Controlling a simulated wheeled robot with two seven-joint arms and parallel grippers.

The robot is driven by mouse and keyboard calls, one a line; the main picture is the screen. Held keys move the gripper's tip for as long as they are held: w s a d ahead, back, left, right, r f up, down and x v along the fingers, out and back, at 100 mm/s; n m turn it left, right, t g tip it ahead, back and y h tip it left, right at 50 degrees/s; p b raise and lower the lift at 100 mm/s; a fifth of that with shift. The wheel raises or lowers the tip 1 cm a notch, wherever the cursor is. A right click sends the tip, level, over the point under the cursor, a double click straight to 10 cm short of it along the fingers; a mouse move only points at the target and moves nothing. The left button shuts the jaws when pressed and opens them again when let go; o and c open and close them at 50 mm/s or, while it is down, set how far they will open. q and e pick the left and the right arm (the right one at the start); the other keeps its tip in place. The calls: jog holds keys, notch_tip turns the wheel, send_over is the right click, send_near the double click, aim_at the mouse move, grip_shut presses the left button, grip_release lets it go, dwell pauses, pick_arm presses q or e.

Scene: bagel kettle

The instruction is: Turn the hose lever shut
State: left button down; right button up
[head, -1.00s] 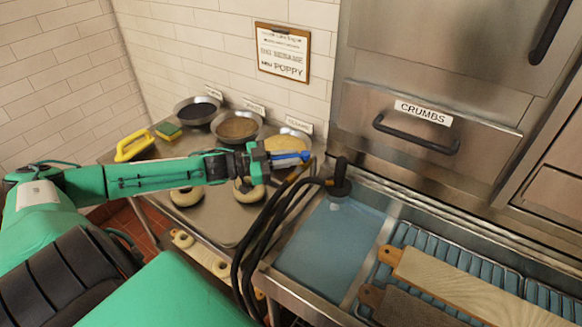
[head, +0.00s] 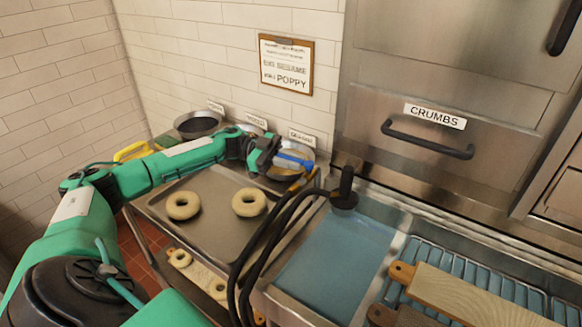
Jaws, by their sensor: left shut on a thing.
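The blue hose lever (head: 295,162) is near the back wall, in front of the rightmost bowl. My left gripper (head: 276,158) reaches in from the left and is shut on the lever, with the blue part sticking out to its right and sloping slightly down. The gripper hides part of the lever and its joint. The black hose (head: 262,235) hangs in loops just below, with an orange-yellow part (head: 304,179) near its top end. My right gripper is not in view.
A steel tray with two bagels (head: 249,202) lies below my left arm. Bowls (head: 198,124) stand along the wall. A blue water basin (head: 335,255) with a black upright handle (head: 345,188) is right of the hose. Wooden boards (head: 470,295) lie on a rack at the right.

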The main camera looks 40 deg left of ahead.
pick_arm(q)
jog(key=shift+w+m+g, duration=0.3)
jog(key=shift+m+g, duration=0.3)
jog(key=shift+g, duration=0.2)
jog(key=shift+w+m+g+b, duration=0.1)
jog(key=shift+m+g+b, duration=0.2)
jog(key=shift+g+b, duration=0.15)
jog(key=shift+g, duration=0.35)
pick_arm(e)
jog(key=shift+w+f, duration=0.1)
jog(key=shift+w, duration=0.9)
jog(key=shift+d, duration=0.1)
pick_arm(q)
jog(key=c, duration=1.4)
grip_release()
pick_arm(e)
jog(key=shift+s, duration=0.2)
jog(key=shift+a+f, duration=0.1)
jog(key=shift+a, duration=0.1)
pick_arm(q)
jog(key=shift+a, duration=0.1)
